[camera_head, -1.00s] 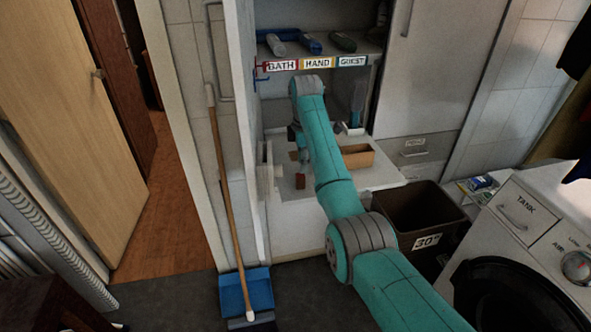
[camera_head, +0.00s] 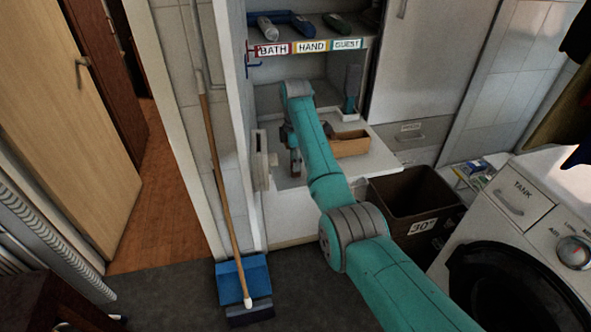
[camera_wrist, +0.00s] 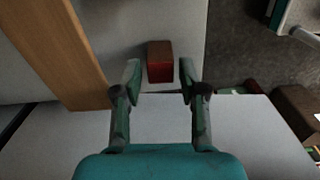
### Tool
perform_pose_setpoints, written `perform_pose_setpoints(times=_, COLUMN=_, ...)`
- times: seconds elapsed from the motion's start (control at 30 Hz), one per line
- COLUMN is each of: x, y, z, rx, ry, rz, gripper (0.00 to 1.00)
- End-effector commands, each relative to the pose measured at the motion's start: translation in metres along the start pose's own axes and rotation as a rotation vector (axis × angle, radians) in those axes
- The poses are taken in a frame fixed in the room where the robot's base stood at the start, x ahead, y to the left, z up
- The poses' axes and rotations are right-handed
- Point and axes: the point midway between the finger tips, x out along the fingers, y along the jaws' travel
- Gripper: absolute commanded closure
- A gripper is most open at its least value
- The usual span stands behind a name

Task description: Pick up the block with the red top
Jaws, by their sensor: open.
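A small dark red block (camera_wrist: 160,62) stands on the white surface, centred ahead of my gripper (camera_wrist: 159,80) in the wrist view. My gripper is open, with one fingertip to the left of the block and one to the right. The block's near part lies about level with the fingertips, with a gap on both sides. In the head view my gripper (camera_head: 296,163) is low over the white shelf surface (camera_head: 372,157), and the block is hidden by it there.
A wooden box (camera_head: 352,143) stands to the right of my gripper; its wooden side (camera_wrist: 58,45) fills the left of the wrist view. A labelled shelf (camera_head: 312,46) is above. A dark bin (camera_head: 412,196) and a washing machine stand at right.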

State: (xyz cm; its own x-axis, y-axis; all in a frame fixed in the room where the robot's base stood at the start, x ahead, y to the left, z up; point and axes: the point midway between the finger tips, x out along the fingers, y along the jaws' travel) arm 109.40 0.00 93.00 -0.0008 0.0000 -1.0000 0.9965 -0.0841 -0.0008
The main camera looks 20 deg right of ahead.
Motion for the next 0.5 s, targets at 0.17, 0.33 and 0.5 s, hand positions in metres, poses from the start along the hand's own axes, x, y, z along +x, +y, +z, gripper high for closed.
perform_pose_setpoints(times=0.17, x=0.023, y=-0.001, z=-0.001, rx=0.0, ry=0.0, rz=-0.001, gripper=0.58)
perform_pose_setpoints(times=0.33, x=0.026, y=0.0, z=0.0, rx=0.0, ry=0.0, rz=0.001, gripper=0.58)
perform_pose_setpoints(times=0.5, x=0.026, y=0.0, z=0.0, rx=0.0, ry=0.0, rz=0.001, gripper=0.81)
